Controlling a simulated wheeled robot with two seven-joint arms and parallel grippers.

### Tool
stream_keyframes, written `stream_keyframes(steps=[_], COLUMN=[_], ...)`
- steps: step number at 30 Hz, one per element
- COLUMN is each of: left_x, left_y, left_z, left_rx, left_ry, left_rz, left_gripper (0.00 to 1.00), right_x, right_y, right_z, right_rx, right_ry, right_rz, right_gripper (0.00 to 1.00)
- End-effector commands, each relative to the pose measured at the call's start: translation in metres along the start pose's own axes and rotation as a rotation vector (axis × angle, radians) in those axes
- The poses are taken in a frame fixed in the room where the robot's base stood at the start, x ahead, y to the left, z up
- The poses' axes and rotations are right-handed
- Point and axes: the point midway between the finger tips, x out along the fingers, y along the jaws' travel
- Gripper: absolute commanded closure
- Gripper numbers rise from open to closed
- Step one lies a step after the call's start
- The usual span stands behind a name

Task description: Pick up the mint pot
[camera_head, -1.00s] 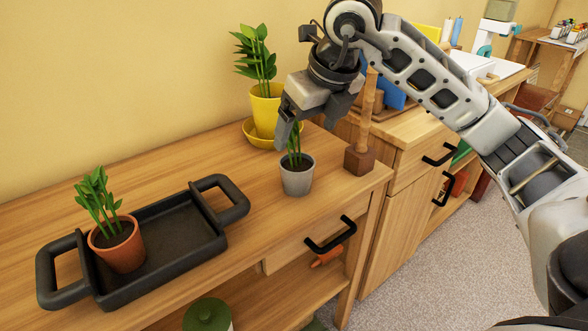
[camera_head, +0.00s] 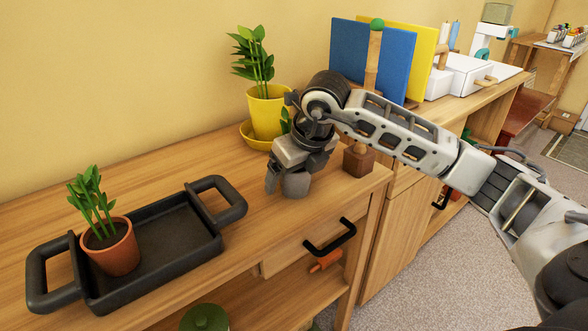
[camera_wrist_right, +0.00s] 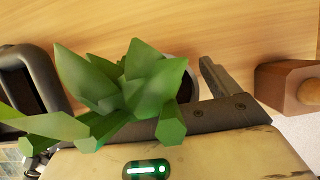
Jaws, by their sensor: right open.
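The small grey pot with a leafy green plant is mostly hidden behind my right gripper (camera_head: 283,182) in the head view; only some leaves (camera_head: 286,120) show above the wrist. In the right wrist view its green leaves (camera_wrist_right: 125,88) fill the middle, with a bit of the pale pot (camera_wrist_right: 187,86) behind them. My right gripper is low over the wooden top with its fingers pointing down at the pot, open. Whether a finger touches the pot cannot be told. My left gripper is not in view.
A black tray (camera_head: 160,245) holds a terracotta potted plant (camera_head: 112,250) at left. A yellow potted plant (camera_head: 267,113) on a yellow saucer (camera_head: 247,137) stands close behind the gripper. A post on a wooden block (camera_head: 358,160) stands to its right. The top between tray and gripper is clear.

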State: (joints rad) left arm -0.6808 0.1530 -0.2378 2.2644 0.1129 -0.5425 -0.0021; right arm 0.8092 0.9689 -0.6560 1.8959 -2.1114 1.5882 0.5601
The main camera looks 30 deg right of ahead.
Motion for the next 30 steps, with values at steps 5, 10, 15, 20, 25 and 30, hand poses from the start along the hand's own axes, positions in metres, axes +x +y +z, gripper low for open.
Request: stream_keyframes(steps=[5, 10, 15, 20, 25, 30], left_x=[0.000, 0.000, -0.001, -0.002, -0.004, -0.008], left_y=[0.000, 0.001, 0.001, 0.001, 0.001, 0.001], left_z=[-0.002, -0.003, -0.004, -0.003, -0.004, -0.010], left_rx=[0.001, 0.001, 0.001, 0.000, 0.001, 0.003], left_ry=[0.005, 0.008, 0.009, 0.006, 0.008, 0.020], left_rz=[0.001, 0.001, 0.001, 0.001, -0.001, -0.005], left_gripper=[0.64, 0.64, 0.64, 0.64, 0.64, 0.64], right_x=[0.000, -0.001, -0.001, -0.003, -0.016, -0.046], right_y=[0.000, 0.000, 0.000, 0.000, 0.000, 0.004], right_z=[0.000, 0.000, 0.001, 0.002, 0.007, 0.010], right_rx=[0.000, 0.000, 0.000, 0.000, 0.000, -0.002], right_ry=[0.000, -0.001, -0.003, -0.004, -0.005, -0.007], right_rz=[0.000, 0.000, 0.001, 0.001, 0.001, 0.001], right_gripper=[0.18, 0.63, 0.64, 0.64, 0.64, 0.64])
